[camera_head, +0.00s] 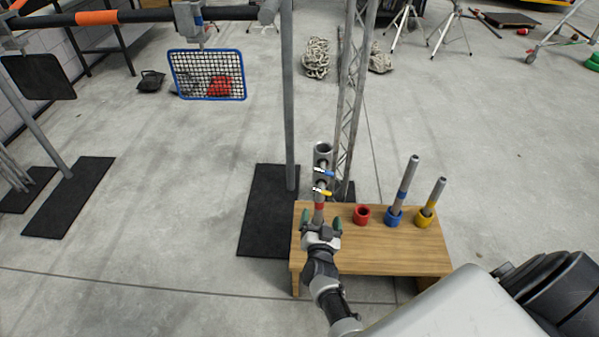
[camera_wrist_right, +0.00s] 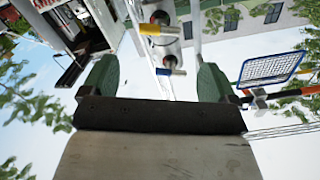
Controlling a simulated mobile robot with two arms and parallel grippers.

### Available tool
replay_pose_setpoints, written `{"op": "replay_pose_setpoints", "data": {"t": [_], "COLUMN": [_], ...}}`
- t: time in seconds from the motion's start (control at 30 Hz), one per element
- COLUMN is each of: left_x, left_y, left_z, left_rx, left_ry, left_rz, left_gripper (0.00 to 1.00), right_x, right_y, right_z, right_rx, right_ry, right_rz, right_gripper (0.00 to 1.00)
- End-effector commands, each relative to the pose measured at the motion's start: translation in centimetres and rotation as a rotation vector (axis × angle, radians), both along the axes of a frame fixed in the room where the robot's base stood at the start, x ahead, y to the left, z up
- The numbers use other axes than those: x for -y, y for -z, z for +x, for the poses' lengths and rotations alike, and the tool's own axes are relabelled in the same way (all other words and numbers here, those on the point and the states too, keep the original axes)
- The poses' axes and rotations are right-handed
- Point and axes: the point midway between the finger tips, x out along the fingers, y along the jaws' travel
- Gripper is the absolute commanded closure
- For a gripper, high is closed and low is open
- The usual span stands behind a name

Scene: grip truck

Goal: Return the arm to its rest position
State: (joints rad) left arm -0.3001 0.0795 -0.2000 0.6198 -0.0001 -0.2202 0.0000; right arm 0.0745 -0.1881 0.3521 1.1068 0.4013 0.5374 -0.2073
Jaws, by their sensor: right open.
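My right gripper (camera_head: 322,222) is above the left part of the wooden bench (camera_head: 375,255) in the head view, with two green fingertips spread apart. It is close to the red-banded grey rod (camera_head: 319,207) at the lower end of an upright grey tube (camera_head: 323,152); I cannot tell whether they touch. The tube has a blue handle (camera_head: 326,173) and a yellow handle (camera_head: 323,191). In the right wrist view, nothing is held between the spread green fingertips (camera_wrist_right: 157,80); the yellow handle (camera_wrist_right: 158,29) and blue handle (camera_wrist_right: 170,72) show beyond them. My left gripper is out of view.
A red cup (camera_head: 361,215) sits on the bench beside blue and yellow cups holding a blue-banded rod (camera_head: 404,183) and a yellow-banded rod (camera_head: 435,196). A vertical pole (camera_head: 289,110) and a truss (camera_head: 356,95) rise behind.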

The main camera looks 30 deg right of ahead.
Motion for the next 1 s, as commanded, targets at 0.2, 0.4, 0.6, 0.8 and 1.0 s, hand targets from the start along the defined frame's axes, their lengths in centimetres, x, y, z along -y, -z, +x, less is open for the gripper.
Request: {"op": "replay_pose_setpoints", "data": {"t": [0.2,0.4,0.6,0.8,1.0], "left_x": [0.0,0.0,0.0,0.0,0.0], "left_y": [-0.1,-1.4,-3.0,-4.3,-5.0], "left_z": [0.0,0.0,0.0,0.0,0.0], "left_rx": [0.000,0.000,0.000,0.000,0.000], "left_ry": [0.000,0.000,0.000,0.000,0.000], "left_rz": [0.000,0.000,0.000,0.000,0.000], "left_gripper": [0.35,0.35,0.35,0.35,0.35], "right_x": [-0.2,-4.2,-8.9,-10.1,-8.9], "right_y": [0.4,6.6,16.5,22.9,25.2], "right_z": [-0.1,-3.5,-14.0,-27.8,-38.9], "right_rx": [-0.015,-0.263,-0.703,-1.122,-1.431], "right_ry": [-0.013,-0.221,-0.512,-0.712,-0.822], "right_rz": [0.000,0.001,0.004,-0.007,-0.034], "right_gripper": [0.11,0.11,0.11,0.11,0.11]}}
